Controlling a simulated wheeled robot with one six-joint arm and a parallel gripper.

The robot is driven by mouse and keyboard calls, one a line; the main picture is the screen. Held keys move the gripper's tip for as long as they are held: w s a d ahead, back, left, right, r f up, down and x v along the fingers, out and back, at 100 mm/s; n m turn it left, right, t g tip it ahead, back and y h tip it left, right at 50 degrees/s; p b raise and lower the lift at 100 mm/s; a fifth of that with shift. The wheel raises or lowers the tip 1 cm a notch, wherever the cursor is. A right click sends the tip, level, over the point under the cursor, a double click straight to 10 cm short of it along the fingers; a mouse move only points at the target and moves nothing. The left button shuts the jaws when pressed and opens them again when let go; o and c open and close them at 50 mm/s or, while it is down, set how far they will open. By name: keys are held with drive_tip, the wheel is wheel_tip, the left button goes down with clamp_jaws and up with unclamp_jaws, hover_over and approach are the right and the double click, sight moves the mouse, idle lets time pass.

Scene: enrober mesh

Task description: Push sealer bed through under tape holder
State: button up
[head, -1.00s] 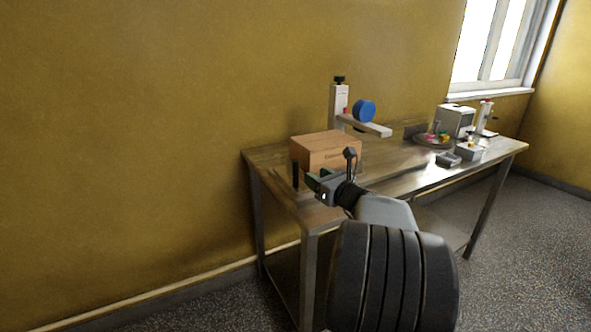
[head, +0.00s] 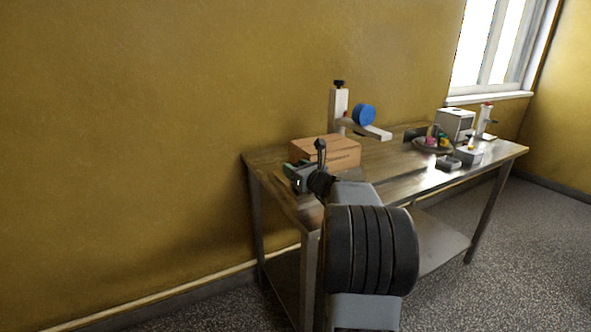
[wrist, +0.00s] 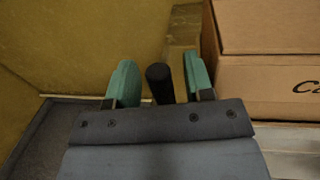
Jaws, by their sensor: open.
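A brown cardboard box (head: 335,153) sits at the left end of the table; it also fills the right of the wrist view (wrist: 270,90). A pale strip (wrist: 290,138) shows under it, perhaps the sealer bed, which is mostly hidden. The tape holder (head: 338,108) is a white post with an arm and a blue tape roll (head: 364,114), right of and behind the box. My gripper (wrist: 158,85) is open at the box's left end. A black upright post (wrist: 160,82) stands between its green fingers, with gaps visible on both sides.
A metal-framed table (head: 400,165) stands along a yellow wall. The tabletop right of the box looks clear.

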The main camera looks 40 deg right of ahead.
drive_tip(key=shift+c, duration=0.3)
clamp_jaws()
